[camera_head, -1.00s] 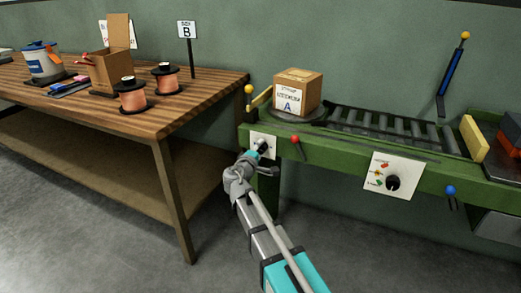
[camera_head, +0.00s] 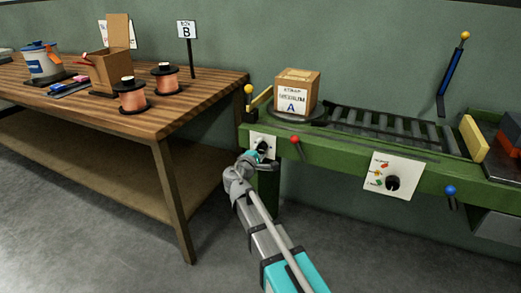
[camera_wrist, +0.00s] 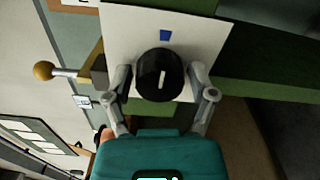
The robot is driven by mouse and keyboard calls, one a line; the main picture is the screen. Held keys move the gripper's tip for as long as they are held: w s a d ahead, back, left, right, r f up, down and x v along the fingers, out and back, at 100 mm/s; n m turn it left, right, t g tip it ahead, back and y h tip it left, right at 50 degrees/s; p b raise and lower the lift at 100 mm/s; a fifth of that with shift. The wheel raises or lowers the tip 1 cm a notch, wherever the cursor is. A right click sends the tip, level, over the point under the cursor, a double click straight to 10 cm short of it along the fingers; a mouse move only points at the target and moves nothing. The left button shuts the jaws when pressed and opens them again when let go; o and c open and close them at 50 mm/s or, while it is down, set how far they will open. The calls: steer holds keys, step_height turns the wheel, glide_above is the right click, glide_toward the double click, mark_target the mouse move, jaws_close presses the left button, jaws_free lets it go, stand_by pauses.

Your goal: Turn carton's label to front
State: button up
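The carton (camera_head: 313,92) is a brown box on a round dark turntable (camera_head: 290,118) at the left end of the green bench. My gripper (camera_head: 259,153) is at a white plate on the bench front, below the carton. In the wrist view its fingers (camera_wrist: 160,84) stand on both sides of a black knob (camera_wrist: 152,66) with a white mark and appear shut on it. The finger contact is partly hidden.
A roller conveyor (camera_head: 380,125) runs right from the turntable. A second dial plate (camera_head: 388,178), a red-knobbed lever (camera_head: 295,139) and a blue-knobbed one (camera_head: 450,190) are on the bench front. A wooden table (camera_head: 200,95) with copper spools (camera_head: 131,97) stands left.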

steer(key=shift+o, duration=0.7)
steer(key=shift+s, duration=0.2)
steer(key=v, duration=1.1)
steer(key=shift+s+a, duration=0.15)
steer(key=shift+s, duration=0.2)
